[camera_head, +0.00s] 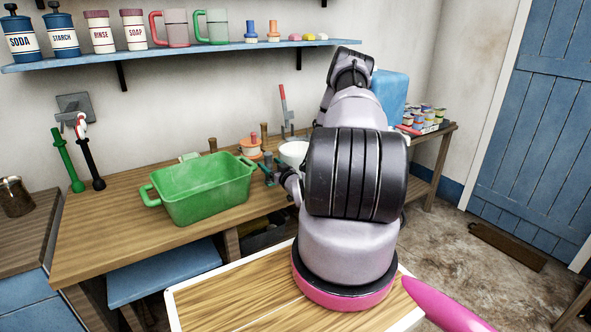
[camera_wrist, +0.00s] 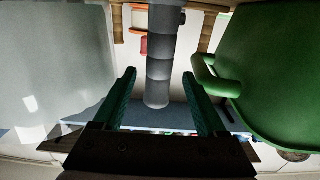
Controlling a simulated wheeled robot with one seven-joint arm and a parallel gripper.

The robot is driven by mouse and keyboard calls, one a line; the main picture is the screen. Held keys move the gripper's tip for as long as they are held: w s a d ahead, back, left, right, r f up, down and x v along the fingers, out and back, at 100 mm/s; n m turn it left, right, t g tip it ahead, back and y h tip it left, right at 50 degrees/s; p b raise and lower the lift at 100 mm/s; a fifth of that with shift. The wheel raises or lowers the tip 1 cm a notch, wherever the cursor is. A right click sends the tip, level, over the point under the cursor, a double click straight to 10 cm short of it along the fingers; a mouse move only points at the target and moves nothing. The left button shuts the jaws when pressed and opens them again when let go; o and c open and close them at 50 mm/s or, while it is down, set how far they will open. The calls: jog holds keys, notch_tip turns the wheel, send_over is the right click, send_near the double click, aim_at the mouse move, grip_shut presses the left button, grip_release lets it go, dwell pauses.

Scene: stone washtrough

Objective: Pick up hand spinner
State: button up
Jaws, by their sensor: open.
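A grey ribbed cylinder (camera_wrist: 160,65), which seems to be the hand spinner, shows between my fingers in the wrist view. That view looks upside down, so the cylinder appears to stand upright. In the head view, a small part beside the green basin may be it (camera_head: 268,158), but it is too small to be sure. My gripper (camera_wrist: 160,95) is open, with one teal finger on each side of the cylinder. I cannot tell whether either finger touches it. In the head view my gripper (camera_head: 268,173) is small, at the basin's right end, partly behind my arm.
The green basin (camera_head: 203,188) stands close beside my gripper; its handle (camera_wrist: 205,78) is near one finger. A white bowl (camera_head: 292,150) is on the other side. An orange spool (camera_head: 250,147) and wooden pegs stand behind. A wall shelf (camera_head: 180,54) is above.

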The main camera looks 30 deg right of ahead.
jog(key=w, duration=0.5)
jog(key=shift+r, duration=0.1)
jog(key=shift+c, duration=0.3)
grip_shut()
jog(key=shift+w, duration=0.1)
dwell(0.9)
